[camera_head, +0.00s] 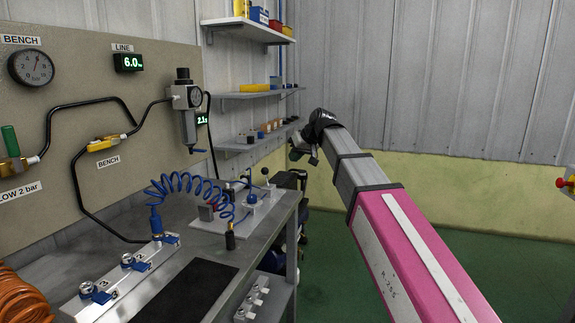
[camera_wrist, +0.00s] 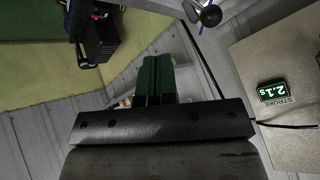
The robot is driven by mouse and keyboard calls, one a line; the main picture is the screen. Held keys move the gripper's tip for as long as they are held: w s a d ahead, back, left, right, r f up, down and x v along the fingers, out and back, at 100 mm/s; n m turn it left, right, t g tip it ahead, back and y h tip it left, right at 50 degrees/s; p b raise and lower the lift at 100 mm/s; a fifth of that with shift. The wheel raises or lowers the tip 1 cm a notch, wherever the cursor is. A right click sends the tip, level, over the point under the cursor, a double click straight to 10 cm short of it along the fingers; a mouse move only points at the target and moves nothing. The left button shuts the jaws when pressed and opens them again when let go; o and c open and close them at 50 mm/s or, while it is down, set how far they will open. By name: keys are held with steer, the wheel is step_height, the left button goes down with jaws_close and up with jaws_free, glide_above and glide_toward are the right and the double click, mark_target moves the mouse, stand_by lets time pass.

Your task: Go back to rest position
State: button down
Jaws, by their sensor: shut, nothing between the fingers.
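My gripper (camera_head: 305,152) is at the end of my raised arm in the head view, in the air to the right of the bench (camera_head: 262,240) and in front of the wall shelves. In the wrist view my gripper (camera_wrist: 157,62) shows as two dark green fingers side by side, pressed together with nothing held. The far sides of the fingers are hidden.
The bench carries a blue coiled hose (camera_head: 190,185), a row of blue-lever valves (camera_head: 128,262) and a black mat (camera_head: 185,292). Shelves (camera_head: 250,30) hang on the wall behind. A panel with gauges (camera_head: 30,67) stands at left. Green floor (camera_head: 445,260) is clear at right.

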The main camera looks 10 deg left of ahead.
steer(key=s+d+f+m+h, duration=0.2)
steer(key=d+f+m+h, duration=0.2)
steer(key=d+f, duration=1.8)
steer(key=s+d+f+m+g+h, duration=0.1)
steer(key=s+d+f+m, duration=0.1)
steer(key=s+d+f, duration=0.5)
steer(key=s+d+f+m+g+h, duration=0.2)
steer(key=s+d+f, duration=0.6)
steer(key=f, duration=0.8)
steer(key=d, duration=0.3)
steer(key=shift+d+f, duration=0.25)
steer(key=shift+d, duration=0.1)
steer(key=shift+a, duration=0.1)
